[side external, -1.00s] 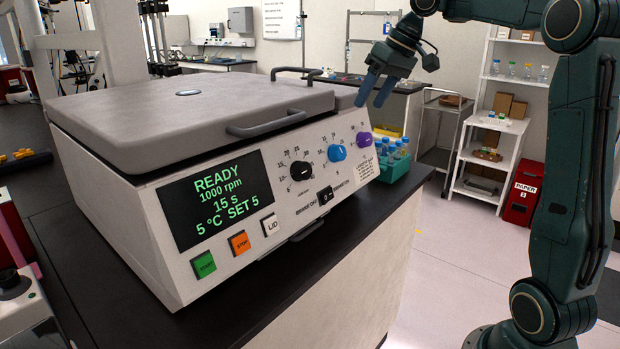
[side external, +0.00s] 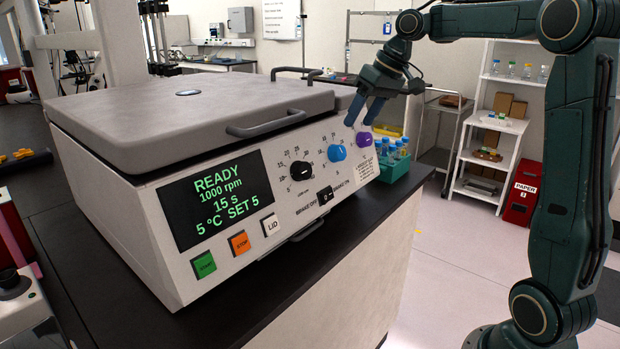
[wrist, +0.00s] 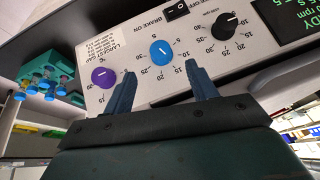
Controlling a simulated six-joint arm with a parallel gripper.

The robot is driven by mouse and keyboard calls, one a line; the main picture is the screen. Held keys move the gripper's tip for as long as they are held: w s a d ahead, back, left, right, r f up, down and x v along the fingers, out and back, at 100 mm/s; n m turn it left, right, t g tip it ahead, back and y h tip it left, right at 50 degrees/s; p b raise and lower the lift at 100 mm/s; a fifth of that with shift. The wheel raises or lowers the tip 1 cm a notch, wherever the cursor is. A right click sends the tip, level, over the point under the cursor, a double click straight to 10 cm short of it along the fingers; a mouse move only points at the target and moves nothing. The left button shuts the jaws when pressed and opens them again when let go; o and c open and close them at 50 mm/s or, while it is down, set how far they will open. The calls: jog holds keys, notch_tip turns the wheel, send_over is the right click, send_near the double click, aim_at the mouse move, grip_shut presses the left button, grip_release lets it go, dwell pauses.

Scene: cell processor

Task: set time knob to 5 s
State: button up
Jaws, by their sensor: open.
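The blue knob (side external: 336,153), with a number scale around it, is the middle one of three on the front panel; its place fits the time knob. In the wrist view the blue knob (wrist: 161,53) lies between and just beyond my fingertips, its white pointer visible. My gripper (side external: 363,114) is open and empty, above and apart from the panel near the blue and purple knobs. My gripper's fingers (wrist: 159,72) are spread in the wrist view. The display (side external: 222,203) reads READY, 1000 rpm, 15 s, 5 °C SET 5.
A black knob (side external: 302,170) and a purple knob (side external: 364,139) flank the blue one. A brake switch (side external: 325,196) sits below. The grey lid (side external: 190,115) with its handle is shut above the panel. A teal tube rack (side external: 394,168) stands right of the machine.

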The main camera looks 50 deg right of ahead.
aim_at(342, 151)
jog(key=x, duration=0.9)
jog(key=shift+c, duration=0.3)
jog(key=c, duration=0.9)
